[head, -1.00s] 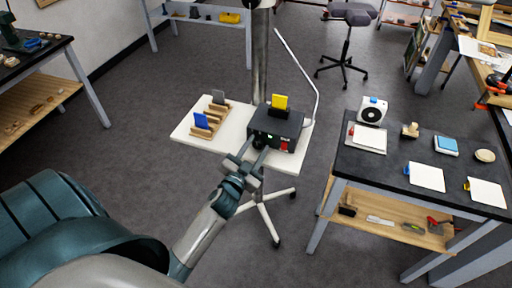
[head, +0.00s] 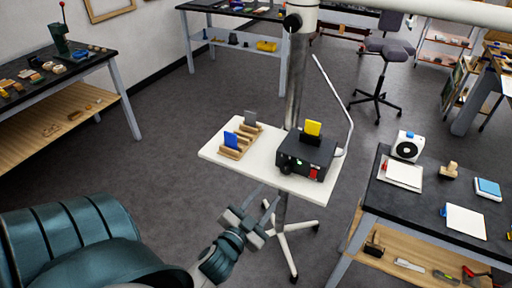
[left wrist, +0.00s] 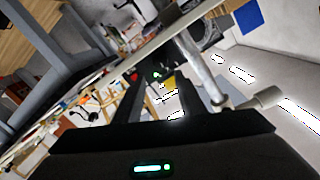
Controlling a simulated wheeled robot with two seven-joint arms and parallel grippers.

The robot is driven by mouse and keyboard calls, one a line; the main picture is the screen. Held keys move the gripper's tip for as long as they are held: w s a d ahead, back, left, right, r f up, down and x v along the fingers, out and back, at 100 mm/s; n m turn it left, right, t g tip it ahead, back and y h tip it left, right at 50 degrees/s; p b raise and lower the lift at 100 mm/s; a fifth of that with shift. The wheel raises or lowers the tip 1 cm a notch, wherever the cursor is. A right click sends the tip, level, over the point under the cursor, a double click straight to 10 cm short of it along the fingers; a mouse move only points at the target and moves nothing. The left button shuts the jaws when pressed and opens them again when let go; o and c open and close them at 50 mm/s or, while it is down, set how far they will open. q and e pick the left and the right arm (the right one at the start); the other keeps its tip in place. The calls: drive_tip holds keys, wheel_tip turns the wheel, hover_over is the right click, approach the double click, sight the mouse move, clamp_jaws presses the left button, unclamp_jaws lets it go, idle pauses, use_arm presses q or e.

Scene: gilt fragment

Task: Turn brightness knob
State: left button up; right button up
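The knob's setting is too small to read. My left gripper (head: 266,199) is in front of and below the tray, apart from the box and knob. Its fingers are spread with nothing between them; the left wrist view also shows a gap between the fingers (left wrist: 160,102). My right gripper is not in view.
A wooden rack (head: 240,141) with blue and grey cards sits on the tray's left. A thin bent white arm (head: 335,95) rises behind the box. A dark workbench (head: 420,200) with a white fan unit (head: 407,146) stands at the right. Open floor lies left of the stand.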

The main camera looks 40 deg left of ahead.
use_arm(q)
drive_tip(key=shift+b+v, duration=0.65)
drive_tip(key=shift+v, duration=2.05)
drive_tip(key=s+d+f+g+h+b, duration=0.1)
drive_tip(key=s+d+f+g, duration=0.15)
drive_tip(key=f, duration=1.05)
drive_tip(key=s+d+f+g+h, duration=0.1)
drive_tip(key=s+f+g, duration=0.15)
drive_tip(key=f, duration=1.15)
drive_tip(key=s+d+f+g+h+b, duration=0.1)
drive_tip(key=d+f+g, duration=0.15)
drive_tip(key=f, duration=1.05)
drive_tip(key=s+f+g, duration=0.4)
drive_tip(key=s+f, duration=0.8)
drive_tip(key=s, duration=0.2)
drive_tip(key=s+d+f+g, duration=0.1)
drive_tip(key=s+f+g, duration=0.3)
drive_tip(key=s+f, duration=0.8)
drive_tip(key=s+b, duration=0.1)
drive_tip(key=s, duration=0.2)
drive_tip(key=shift+f+n, duration=0.25)
drive_tip(key=shift+n, duration=0.15)
drive_tip(key=shift+s+g, duration=0.1)
drive_tip(key=shift+g, duration=0.15)
